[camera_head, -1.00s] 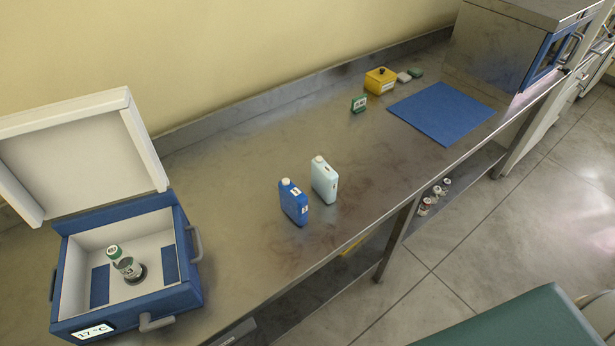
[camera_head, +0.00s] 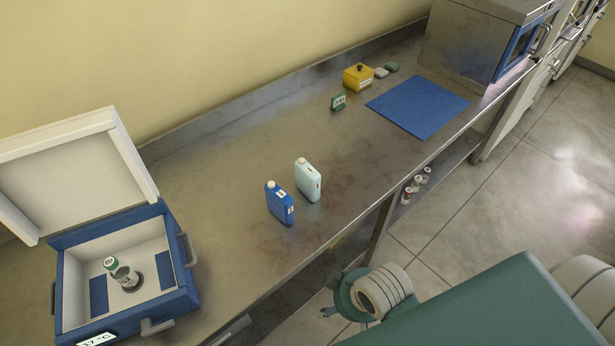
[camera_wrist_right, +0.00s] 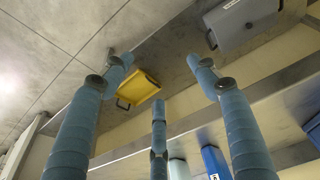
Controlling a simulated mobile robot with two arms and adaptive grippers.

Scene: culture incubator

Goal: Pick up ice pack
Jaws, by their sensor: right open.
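Two bottle-shaped packs with white caps stand upright side by side on the steel bench: a blue pack (camera_head: 279,205) and a pale blue pack (camera_head: 308,180). I cannot tell from looks which one the task means. The blue pack (camera_wrist_right: 213,160) and pale pack (camera_wrist_right: 178,169) also show at the bottom of the right wrist view, beyond the fingers. My right gripper (camera_wrist_right: 160,76) is open and empty, its three blue fingers spread apart. In the head view my right arm is low, off the bench's front edge, clear of both packs. My left gripper is out of view.
An open blue cooler box (camera_head: 180,303) holding a green-capped bottle (camera_head: 122,273) stands at left. Small bottles (camera_head: 416,185) stand on the lower shelf.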

